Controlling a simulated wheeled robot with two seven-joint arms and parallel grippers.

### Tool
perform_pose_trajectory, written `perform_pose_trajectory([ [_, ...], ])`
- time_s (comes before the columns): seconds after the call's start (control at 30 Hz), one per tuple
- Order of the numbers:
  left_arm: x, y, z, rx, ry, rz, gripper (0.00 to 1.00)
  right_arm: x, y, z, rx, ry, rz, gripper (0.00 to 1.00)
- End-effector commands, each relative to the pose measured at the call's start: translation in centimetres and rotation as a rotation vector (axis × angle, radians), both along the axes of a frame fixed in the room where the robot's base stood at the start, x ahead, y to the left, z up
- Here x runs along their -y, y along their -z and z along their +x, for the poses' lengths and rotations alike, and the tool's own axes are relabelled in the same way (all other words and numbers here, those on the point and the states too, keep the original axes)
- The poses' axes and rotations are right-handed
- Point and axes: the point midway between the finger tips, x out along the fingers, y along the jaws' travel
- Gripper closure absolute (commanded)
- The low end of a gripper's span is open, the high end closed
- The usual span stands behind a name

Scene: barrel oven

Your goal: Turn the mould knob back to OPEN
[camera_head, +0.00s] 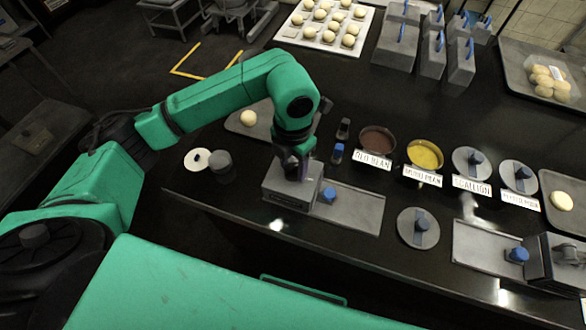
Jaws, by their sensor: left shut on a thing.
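My left arm comes in from the left, and its gripper (297,170) points down onto the top of a grey metal mould block (312,196) at the counter's near side. The gripper is shut on the mould knob on top of that block. The knob is mostly hidden by the fingers, so its angle cannot be told, and no OPEN mark is readable. My right gripper is not in view.
A second grey block (555,268) with a knob stands at the right edge. Red-brown (377,140) and yellow (425,154) filling bowls and lidded round containers (473,162) with labels stand behind. A round lid (418,227) lies between the blocks. The counter's front edge is close.

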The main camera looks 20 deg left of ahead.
Motion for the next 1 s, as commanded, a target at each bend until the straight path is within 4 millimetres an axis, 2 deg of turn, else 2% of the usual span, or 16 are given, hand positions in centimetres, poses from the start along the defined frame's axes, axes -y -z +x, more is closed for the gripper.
perform_pose_trajectory([
  [0.2, 0.0, 0.1, 0.2, 0.007, -0.203, -0.003, 1.00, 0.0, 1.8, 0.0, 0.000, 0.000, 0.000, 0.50],
  [0.6, 0.0, 0.0, 0.2, 0.006, -0.560, -0.003, 1.00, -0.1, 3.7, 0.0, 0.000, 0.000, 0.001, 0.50],
  [1.0, 0.0, -0.2, 0.2, 0.006, -0.758, -0.005, 1.00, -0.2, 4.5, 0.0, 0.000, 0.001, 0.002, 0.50],
])
